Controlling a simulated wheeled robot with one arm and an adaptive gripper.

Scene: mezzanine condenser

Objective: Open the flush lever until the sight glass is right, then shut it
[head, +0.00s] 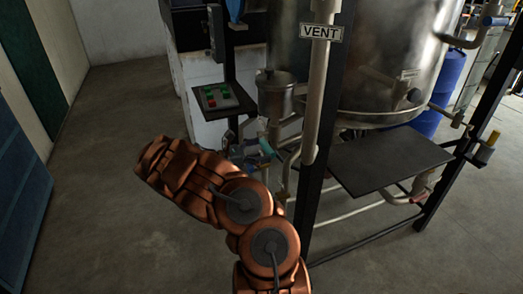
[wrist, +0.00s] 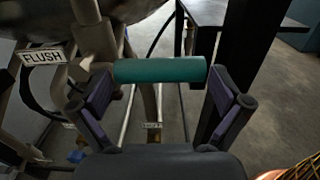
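The flush lever's teal cylindrical grip (wrist: 160,70) lies crosswise in the wrist view, beside a white FLUSH sign (wrist: 43,57). My gripper (wrist: 162,84) is open, with one purple-padded finger near each end of the grip. I cannot tell whether either finger touches it. In the head view a small teal piece (head: 266,147), apparently the same grip, shows by the pipes beyond my copper-coloured arm. My gripper is small and unclear there. I cannot make out the sight glass in either view.
A steel tank (head: 385,60) stands behind a pipe with a VENT sign (head: 321,32) and a dark frame post. A dark shelf (head: 390,165) juts out at right. A button box (head: 216,97) stands behind the lever. Floor at left (head: 95,210) is clear.

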